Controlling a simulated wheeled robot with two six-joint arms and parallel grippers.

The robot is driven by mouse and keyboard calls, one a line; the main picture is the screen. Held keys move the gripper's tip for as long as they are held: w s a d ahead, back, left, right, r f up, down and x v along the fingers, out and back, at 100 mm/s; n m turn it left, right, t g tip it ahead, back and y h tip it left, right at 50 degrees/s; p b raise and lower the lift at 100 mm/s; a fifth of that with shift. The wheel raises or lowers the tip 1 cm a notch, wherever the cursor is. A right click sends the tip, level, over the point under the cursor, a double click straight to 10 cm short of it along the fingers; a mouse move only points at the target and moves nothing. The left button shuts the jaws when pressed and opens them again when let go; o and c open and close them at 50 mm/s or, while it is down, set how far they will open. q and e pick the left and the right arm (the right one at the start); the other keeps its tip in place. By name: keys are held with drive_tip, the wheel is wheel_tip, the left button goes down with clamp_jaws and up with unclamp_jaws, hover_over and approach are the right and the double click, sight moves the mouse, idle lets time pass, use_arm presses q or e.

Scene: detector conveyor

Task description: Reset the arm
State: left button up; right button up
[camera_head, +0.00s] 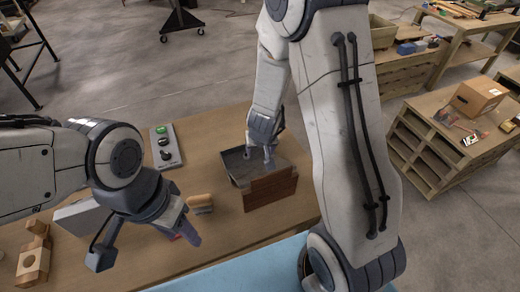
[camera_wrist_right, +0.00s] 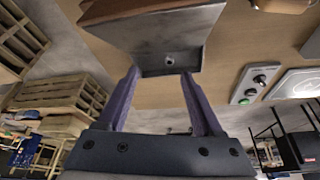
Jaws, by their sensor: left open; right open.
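My left gripper (camera_head: 147,245) is open over the left part of the wooden table (camera_head: 225,237), its two fingers spread wide and nothing between them. My right gripper (camera_head: 258,153) points down at the back edge of a grey metal bin (camera_head: 240,165) with a brown wooden front. In the right wrist view my right gripper (camera_wrist_right: 160,76) is open, with the bin's grey wall (camera_wrist_right: 172,58) just beyond its fingertips. I cannot tell whether the fingers touch the bin. My right upper arm hides the table's right side in the head view.
A control box (camera_head: 165,147) with green and black buttons stands left of the bin. A small tan object (camera_head: 200,202), a flat grey device (camera_head: 83,217) and wooden blocks (camera_head: 34,262) lie near my left arm. Wooden shelving (camera_head: 430,150) stands at right.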

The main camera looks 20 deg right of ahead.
drive_tip(key=shift+a, duration=0.1)
idle(0.3)
drive_tip(key=s+a+r+n+g+y+b, duration=0.1)
drive_tip(key=s+a+n+y+b, duration=0.2)
drive_tip(key=a, duration=0.4)
drive_tip(key=s+a+r+n+b, duration=0.1)
drive_tip(key=s+a+r+b, duration=0.1)
drive_tip(key=s+a, duration=0.35)
use_arm(q)
wheel_tip(320, 180, down, 10)
drive_tip(key=b, duration=0.5)
drive_tip(key=shift+f, duration=0.15)
use_arm(e)
drive_tip(key=s+a+r+n+g, duration=0.1)
drive_tip(key=s+n, duration=0.2)
drive_tip(key=s, duration=0.5)
drive_tip(key=s+r+n+g+h, duration=0.1)
drive_tip(key=s+n+g, duration=0.1)
drive_tip(key=s, duration=0.6)
drive_tip(key=shift+a+n, duration=0.4)
drive_tip(key=shift+n, duration=0.1)
use_arm(q)
drive_tip(key=shift+d, duration=0.1)
